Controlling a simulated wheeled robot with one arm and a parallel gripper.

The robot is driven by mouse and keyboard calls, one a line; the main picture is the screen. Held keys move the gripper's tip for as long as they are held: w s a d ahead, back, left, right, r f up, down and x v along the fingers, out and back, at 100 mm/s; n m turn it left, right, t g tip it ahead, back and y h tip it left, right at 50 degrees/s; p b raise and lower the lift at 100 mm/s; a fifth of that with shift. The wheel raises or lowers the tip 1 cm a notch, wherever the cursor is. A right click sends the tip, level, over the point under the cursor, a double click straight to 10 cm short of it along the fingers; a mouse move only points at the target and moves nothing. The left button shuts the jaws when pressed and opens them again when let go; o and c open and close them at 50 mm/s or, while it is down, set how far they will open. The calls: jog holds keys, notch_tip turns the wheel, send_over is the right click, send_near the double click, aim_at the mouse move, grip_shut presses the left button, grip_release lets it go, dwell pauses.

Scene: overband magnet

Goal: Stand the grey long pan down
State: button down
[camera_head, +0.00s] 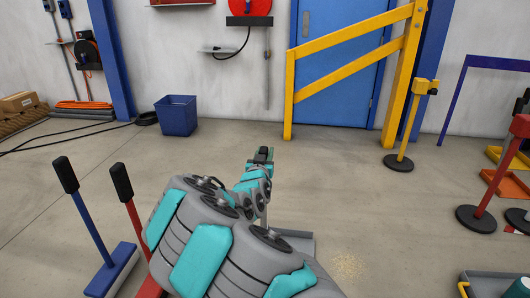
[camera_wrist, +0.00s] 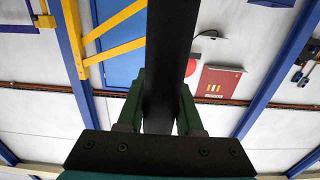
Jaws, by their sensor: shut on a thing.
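The grey long pan (camera_head: 304,242) shows in the head view just right of my arm, which hides much of it. Its grey edge is low, but I cannot tell whether it touches the floor. My gripper (camera_head: 263,157) is shut on the black grip of the pan's upright handle. In the wrist view the two green fingers of my gripper (camera_wrist: 160,105) press on both sides of the black handle grip (camera_wrist: 172,45).
A blue broom (camera_head: 113,268) and a red handle (camera_head: 134,220) stand at left. Pale crumbs (camera_head: 347,267) lie right of the pan. A blue bin (camera_head: 177,116) stands behind; yellow (camera_head: 401,140) and red (camera_head: 484,195) posts stand right. The middle floor is clear.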

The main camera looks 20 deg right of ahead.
jog(key=shift+c, duration=2.4)
grip_release()
jog(key=v, duration=0.7)
jog(key=shift+s+a, duration=0.25)
jog(key=shift+s, duration=0.05)
jog(key=shift+s, duration=0.1)
